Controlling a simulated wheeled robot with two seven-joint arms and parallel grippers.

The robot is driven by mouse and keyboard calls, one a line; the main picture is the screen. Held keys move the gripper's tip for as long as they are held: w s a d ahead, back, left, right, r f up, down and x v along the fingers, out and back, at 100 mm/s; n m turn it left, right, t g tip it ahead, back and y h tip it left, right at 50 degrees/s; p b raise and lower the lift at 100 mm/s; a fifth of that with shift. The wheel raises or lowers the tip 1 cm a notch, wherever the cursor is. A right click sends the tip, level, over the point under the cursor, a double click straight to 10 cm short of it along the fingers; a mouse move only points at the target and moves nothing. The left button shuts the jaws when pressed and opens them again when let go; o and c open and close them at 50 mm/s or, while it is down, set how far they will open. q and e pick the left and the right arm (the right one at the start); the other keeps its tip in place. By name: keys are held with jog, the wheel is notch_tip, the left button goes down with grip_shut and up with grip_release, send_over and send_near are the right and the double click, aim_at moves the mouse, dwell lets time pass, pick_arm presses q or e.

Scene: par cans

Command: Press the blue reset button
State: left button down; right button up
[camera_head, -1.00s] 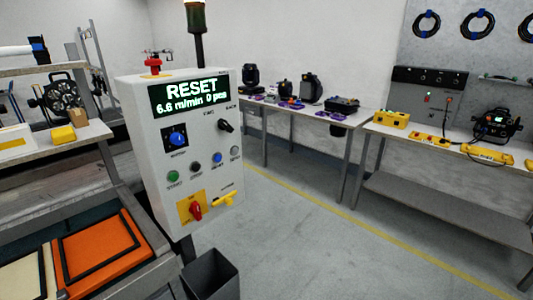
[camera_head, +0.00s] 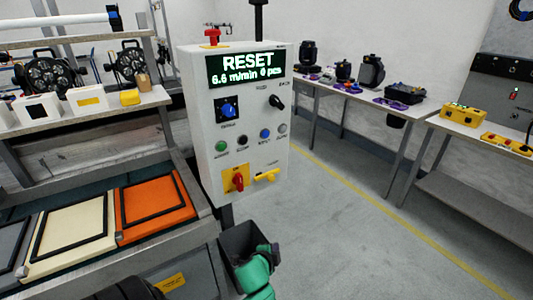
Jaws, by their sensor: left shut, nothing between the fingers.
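The blue reset button (camera_head: 265,133) is a small round button in the lower row on the front of a white control box (camera_head: 210,152). The box's screen (camera_head: 246,69) reads "RESET 6.6 m/min 0 pcs". My right gripper is not in view.
The box also carries a green button (camera_head: 221,146), a blue dial (camera_head: 228,110), a red switch (camera_head: 238,182), a yellow lever (camera_head: 266,176) and a red mushroom knob (camera_head: 212,36). A dark bin (camera_head: 232,240) stands below. Conveyor with orange and cream panels lies left. Floor is free at right.

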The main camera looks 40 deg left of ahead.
pick_arm(q)
jog(key=a+r+m+t+y, duration=0.2)
jog(key=r+t+y, duration=0.3)
jog(key=r, duration=2.8)
jog(key=shift+s+a+r+t, duration=0.15)
jog(key=shift+s+a+t, duration=0.3)
jog(key=shift+a, duration=0.15)
jog(key=p, duration=0.2)
send_near(269, 134)
jog(key=w+d, duration=0.1)
jog(key=w, duration=0.3)
jog(key=a, duration=0.1)
jog(key=w+a+p, duration=0.1)
jog(key=a, duration=0.1)
jog(key=shift+a+r, duration=0.1)
jog(key=shift+a, duration=0.25)
jog(key=shift+w, duration=0.1)
